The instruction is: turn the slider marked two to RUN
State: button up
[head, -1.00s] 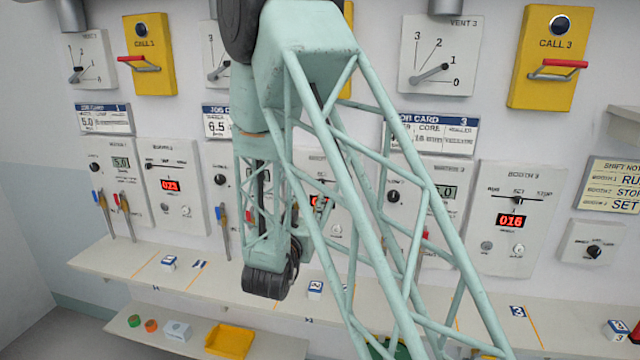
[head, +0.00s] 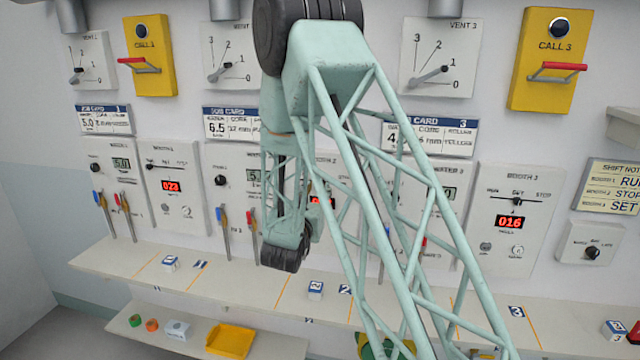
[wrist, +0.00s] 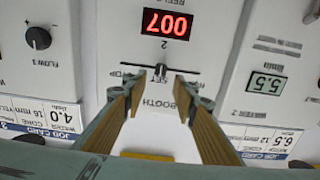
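The booth panel marked 2 (wrist: 150,125) is upside down in the wrist view, with a red display (wrist: 165,22) reading 007. Its slider knob (wrist: 160,72) is small and dark and sits near the middle of its track, by the SET mark. My gripper (wrist: 158,88) is open, its two wooden-looking fingers on either side of the knob with gaps between. The fingertips cover part of the end labels; whether they touch the panel I cannot tell. In the head view my arm hides most of this panel; a bit of its red display (head: 322,202) shows.
A similar booth 3 panel (head: 510,260) stands to the right, its display reading 016. A flow dial (wrist: 39,38) is on the panel beside booth 2. A shelf (head: 225,282) with small numbered blocks runs below. A shift note (head: 612,187) hangs at far right.

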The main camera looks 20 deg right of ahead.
jog(key=shift+p+x, duration=0.3)
jog(key=shift+x, duration=2.15)
jog(key=shift+c, duration=0.7)
grip_shut()
